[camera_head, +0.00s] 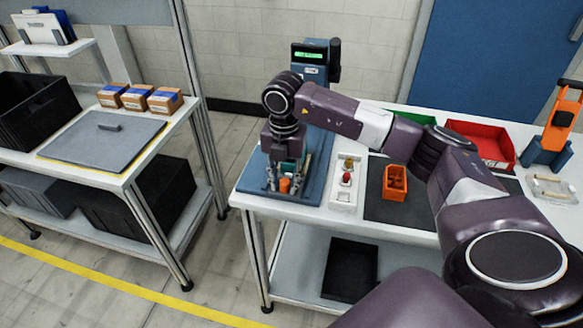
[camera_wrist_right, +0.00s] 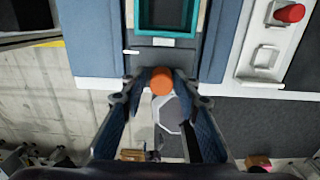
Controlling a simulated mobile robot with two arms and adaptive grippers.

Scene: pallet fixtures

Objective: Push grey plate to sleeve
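My right gripper (camera_head: 286,186) is low over the blue fixture base (camera_head: 312,187) at the left end of the table. Its fingers (camera_wrist_right: 162,88) are open, one on each side of an orange knob (camera_wrist_right: 161,80), with gaps visible. The knob also shows in the head view (camera_head: 285,185). A dark grey plate (camera_wrist_right: 160,56) lies just behind the knob, in a channel leading to a teal-rimmed sleeve (camera_wrist_right: 166,38). Whether the plate touches the sleeve is unclear. In the head view, my gripper mostly hides the plate and sleeve. My left gripper is not in view.
A white tray (camera_head: 343,196) with small parts is right of the fixture. Past it are an orange bin (camera_head: 395,182), a red bin (camera_head: 482,142) and an orange-blue stand (camera_head: 556,128). A display device (camera_head: 309,62) stands behind. A shelf with boxes (camera_head: 138,97) is left, across a floor gap.

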